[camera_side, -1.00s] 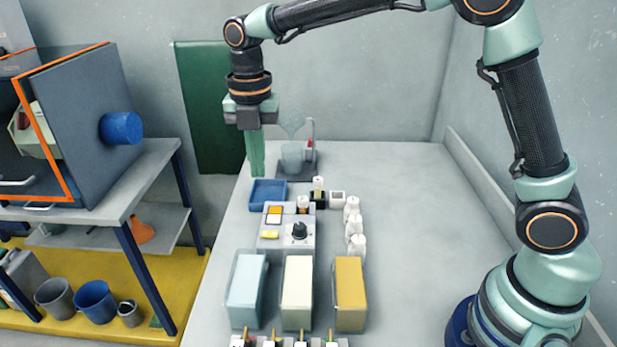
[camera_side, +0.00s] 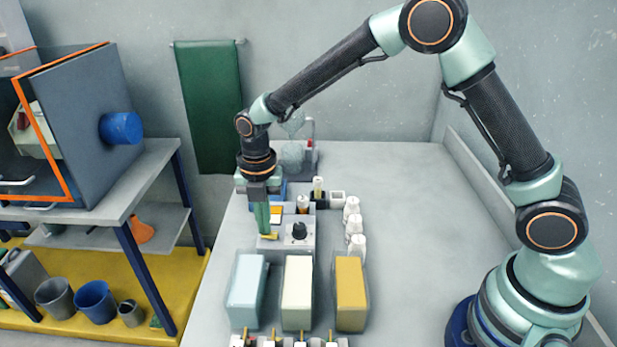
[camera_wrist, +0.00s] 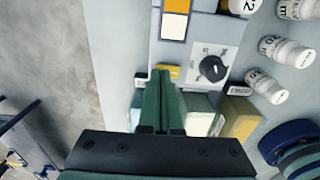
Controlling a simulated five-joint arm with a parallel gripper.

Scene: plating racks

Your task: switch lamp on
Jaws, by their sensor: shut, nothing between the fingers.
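A grey control box (camera_side: 306,246) stands on the bench in the side view. Its face carries an orange-and-white panel (camera_wrist: 175,18), a round black knob (camera_wrist: 213,68) and a small yellow piece (camera_wrist: 173,71) that looks like a switch. I cannot tell which part is the lamp. My gripper (camera_side: 264,233) points down with its green fingers shut and empty. In the wrist view the fingertips (camera_wrist: 160,72) are right at the yellow piece and cover part of it. I cannot tell whether they touch it.
Pale blue (camera_side: 246,284), cream (camera_side: 297,290) and yellow (camera_side: 350,290) blocks stand in front of the box. Several white bottles (camera_side: 355,225) stand to its right. A blue tray is partly hidden behind my gripper. The bench's right side (camera_side: 430,220) is clear.

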